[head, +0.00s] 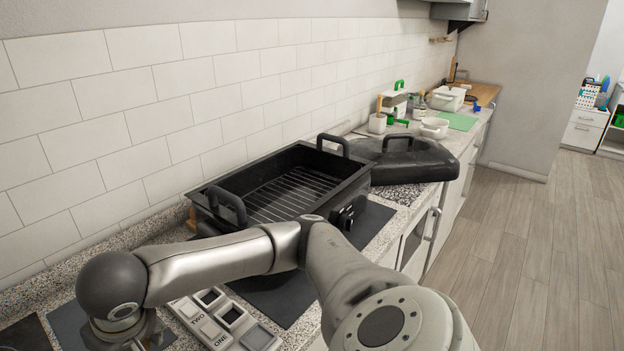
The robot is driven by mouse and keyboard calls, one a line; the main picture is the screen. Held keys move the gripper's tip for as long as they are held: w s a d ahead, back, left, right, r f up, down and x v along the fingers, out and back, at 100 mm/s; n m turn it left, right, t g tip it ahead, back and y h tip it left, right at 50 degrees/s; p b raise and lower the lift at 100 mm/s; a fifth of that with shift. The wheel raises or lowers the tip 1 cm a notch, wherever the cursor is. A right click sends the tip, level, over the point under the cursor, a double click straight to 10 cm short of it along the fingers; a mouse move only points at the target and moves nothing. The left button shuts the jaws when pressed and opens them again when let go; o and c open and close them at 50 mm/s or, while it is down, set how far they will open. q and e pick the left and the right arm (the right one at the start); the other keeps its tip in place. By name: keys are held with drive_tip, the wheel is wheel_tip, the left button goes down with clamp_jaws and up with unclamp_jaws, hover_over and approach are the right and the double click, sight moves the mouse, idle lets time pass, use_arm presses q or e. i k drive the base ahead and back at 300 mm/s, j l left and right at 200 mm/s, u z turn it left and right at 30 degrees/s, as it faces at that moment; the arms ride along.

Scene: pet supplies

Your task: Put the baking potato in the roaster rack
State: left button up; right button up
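The black roaster (365,180) stands open on the counter, with upright handles at both ends. Its wire roaster rack (290,195) lies inside, and the visible part of it is bare. I see no baking potato in this view. One of my arms crosses the foreground in front of the roaster. Its dark wrist end is at the lower left, where the picture edge cuts it off, so no gripper fingers show. My other arm and gripper are out of view.
The black roaster lid (405,160) lies on the counter right of the roaster. A block of labelled switches (225,318) sits in front, partly behind my arm. Farther back are a white dish (434,128), a green mat (458,121) and a white container (447,98). Open floor lies right.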

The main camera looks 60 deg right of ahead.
sight(303, 202)
drive_tip(key=k+l, duration=0.15)
drive_tip(key=l, duration=0.15)
drive_tip(key=k+l+z, duration=0.1)
drive_tip(key=l, duration=0.25)
drive_tip(key=k+l, duration=0.2)
drive_tip(key=k+l+z, duration=0.1)
drive_tip(key=l, duration=0.35)
